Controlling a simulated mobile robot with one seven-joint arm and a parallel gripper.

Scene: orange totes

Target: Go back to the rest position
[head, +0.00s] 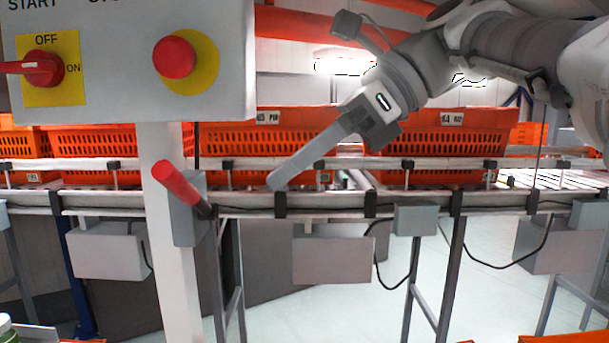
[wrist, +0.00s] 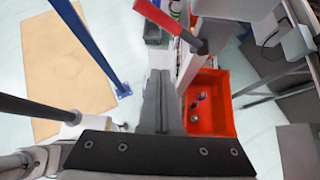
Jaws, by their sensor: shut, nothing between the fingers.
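My gripper (head: 277,182) is at the end of my arm, which reaches in from the upper right in the head view. Its long grey fingers point down and to the left, in front of the conveyor rail. In the wrist view my gripper (wrist: 163,75) shows its two fingers pressed together with nothing between them. A lever with a red handle (head: 180,187) on a grey box is left of the fingertips in the head view, apart from them. The red handle (wrist: 170,17) also shows at the top of the wrist view.
A control panel (head: 130,100) with a red switch (head: 42,68) and a red button (head: 174,57) stands at left on a white post (head: 172,250). Orange totes (head: 258,142) line the conveyor (head: 330,202). An orange tote (wrist: 228,105) with small items shows in the wrist view.

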